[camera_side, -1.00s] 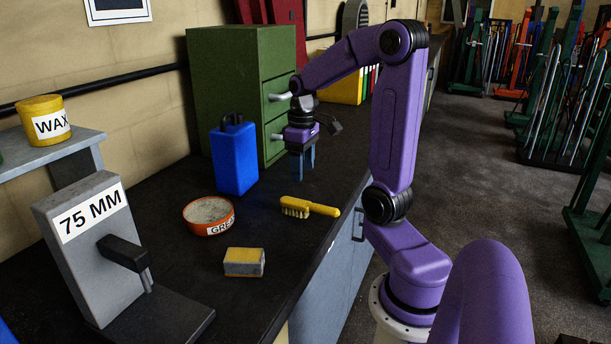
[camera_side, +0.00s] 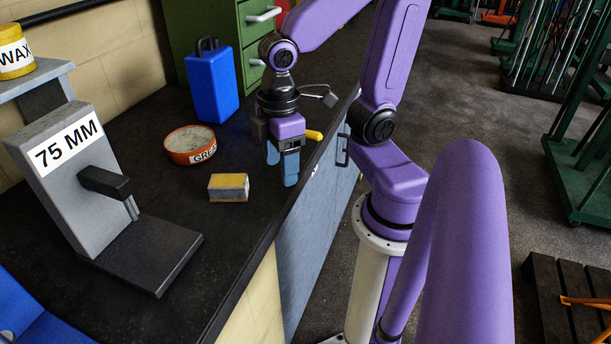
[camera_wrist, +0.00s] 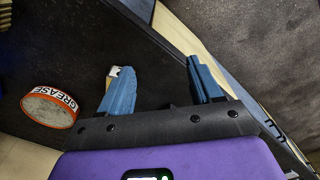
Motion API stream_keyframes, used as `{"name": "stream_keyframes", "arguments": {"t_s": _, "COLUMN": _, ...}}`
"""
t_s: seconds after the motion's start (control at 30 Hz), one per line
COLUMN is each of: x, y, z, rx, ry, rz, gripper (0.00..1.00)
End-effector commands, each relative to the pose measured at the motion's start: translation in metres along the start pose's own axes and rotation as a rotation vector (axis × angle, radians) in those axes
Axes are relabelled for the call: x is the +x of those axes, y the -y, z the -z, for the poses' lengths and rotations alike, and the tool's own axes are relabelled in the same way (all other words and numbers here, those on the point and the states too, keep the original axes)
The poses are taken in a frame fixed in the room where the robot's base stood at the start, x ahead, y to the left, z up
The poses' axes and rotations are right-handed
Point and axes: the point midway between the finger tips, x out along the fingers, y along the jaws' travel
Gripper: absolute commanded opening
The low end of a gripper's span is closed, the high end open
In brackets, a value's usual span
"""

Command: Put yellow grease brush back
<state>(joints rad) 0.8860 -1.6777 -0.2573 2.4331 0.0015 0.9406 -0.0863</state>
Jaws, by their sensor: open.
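The yellow grease brush (camera_side: 313,135) lies on the dark bench near its right edge. In the side view only its yellow handle end shows, behind my gripper; the bristles are hidden. My gripper (camera_side: 281,165) points down with its blue fingers apart, low over the bench and on the camera's side of the brush. In the wrist view my gripper (camera_wrist: 160,82) is open, with nothing seen between the fingers. A small pale piece shows beside the left finger there; I cannot tell what it is. The orange-rimmed grease tin (camera_side: 190,145) stands to the left, also in the wrist view (camera_wrist: 50,107).
A yellow and grey block (camera_side: 229,187) lies left of my gripper. A blue can (camera_side: 211,85) and a green drawer cabinet (camera_side: 205,25) stand behind. The 75 MM stand (camera_side: 70,190) is at the left, below a wax tub (camera_side: 14,55). The bench edge is close on the right.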

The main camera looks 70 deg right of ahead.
Motion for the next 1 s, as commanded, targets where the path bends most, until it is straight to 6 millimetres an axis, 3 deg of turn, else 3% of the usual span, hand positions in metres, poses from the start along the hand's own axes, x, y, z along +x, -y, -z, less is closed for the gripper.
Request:
{"name": "stream_keyframes", "arguments": {"t_s": 0.1, "x": 0.003, "y": 0.028, "z": -0.008, "rx": -0.109, "ry": -0.003, "rz": 0.004, "gripper": 0.64}}
{"name": "stream_keyframes", "arguments": {"t_s": 0.3, "x": 0.007, "y": 0.052, "z": -0.019, "rx": -0.206, "ry": -0.005, "rz": 0.008, "gripper": 0.64}}
{"name": "stream_keyframes", "arguments": {"t_s": 1.0, "x": 0.007, "y": 0.056, "z": -0.021, "rx": -0.221, "ry": -0.005, "rz": 0.008, "gripper": 0.64}}
